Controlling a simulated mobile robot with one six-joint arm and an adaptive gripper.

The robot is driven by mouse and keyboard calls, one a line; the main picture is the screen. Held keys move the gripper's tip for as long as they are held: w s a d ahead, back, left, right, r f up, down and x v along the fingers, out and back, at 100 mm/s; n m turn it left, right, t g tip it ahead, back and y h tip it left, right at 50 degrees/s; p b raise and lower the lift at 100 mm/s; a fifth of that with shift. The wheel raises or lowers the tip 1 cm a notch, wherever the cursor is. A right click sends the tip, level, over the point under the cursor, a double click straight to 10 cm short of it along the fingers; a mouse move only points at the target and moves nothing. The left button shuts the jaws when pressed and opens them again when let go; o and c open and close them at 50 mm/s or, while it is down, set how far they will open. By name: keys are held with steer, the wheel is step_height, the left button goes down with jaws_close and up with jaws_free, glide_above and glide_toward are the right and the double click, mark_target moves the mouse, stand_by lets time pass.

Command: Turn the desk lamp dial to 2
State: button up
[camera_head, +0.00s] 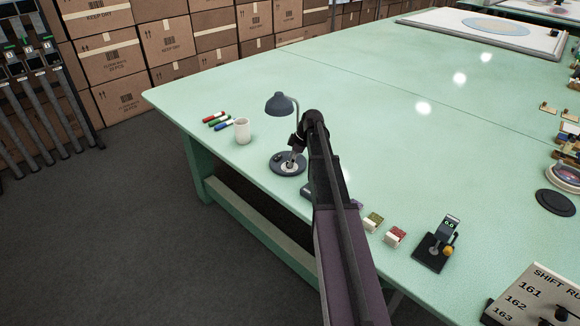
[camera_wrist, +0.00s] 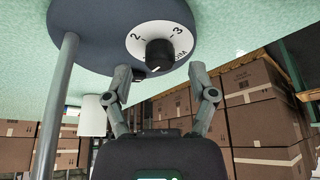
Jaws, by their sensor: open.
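The desk lamp (camera_head: 281,104) stands upright near the left edge of the green table, with a dark shade and round base (camera_head: 278,168). In the wrist view the lamp base (camera_wrist: 85,25) is at the top, with its pole (camera_wrist: 56,100) at left. The dial is a black knob (camera_wrist: 160,56) on a white plate (camera_wrist: 140,37) marked 2, 3 and DIM. I cannot tell which mark the knob points to. My gripper (camera_wrist: 160,72) is open, its fingertips on either side of and a little short of the knob. In the head view my gripper (camera_head: 292,161) is over the base, partly hiding it.
A white mug (camera_head: 242,131) and several markers (camera_head: 217,120) lie left of the lamp. Small boxes (camera_head: 396,236) and a small device on a black stand (camera_head: 436,247) are to the right. Cardboard boxes (camera_head: 171,41) stand behind. The table's middle is clear.

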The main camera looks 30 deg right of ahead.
steer(key=shift+w+a+f+b, duration=0.2)
steer(key=shift+f+b, duration=0.2)
steer(key=shift+f, duration=0.2)
jaws_close()
